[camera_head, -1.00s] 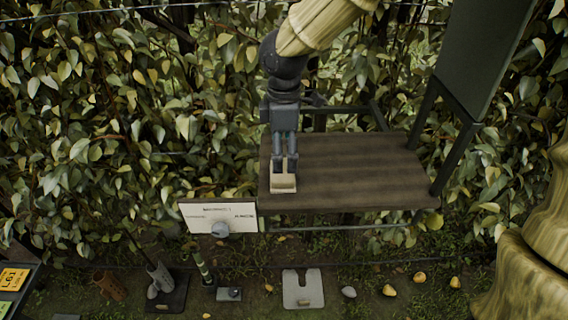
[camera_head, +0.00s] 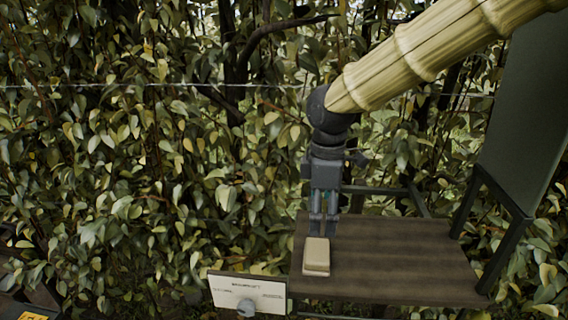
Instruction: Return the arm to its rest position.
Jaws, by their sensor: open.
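My gripper (camera_head: 323,226) points down over the left part of a brown wooden table (camera_head: 400,262). Its fingers are open and nothing shows between them. A small pale beige block (camera_head: 316,258) rests near the table's left front corner. My fingertips show just beyond the block's far edge in the picture; whether they touch it I cannot tell. My arm reaches in from the upper right.
A dark upright panel (camera_head: 525,115) on posts stands at the table's right. A white sign with a grey knob (camera_head: 247,293) is at its front left. Dense leafy foliage (camera_head: 130,150) fills the back and left, with a thin wire across it.

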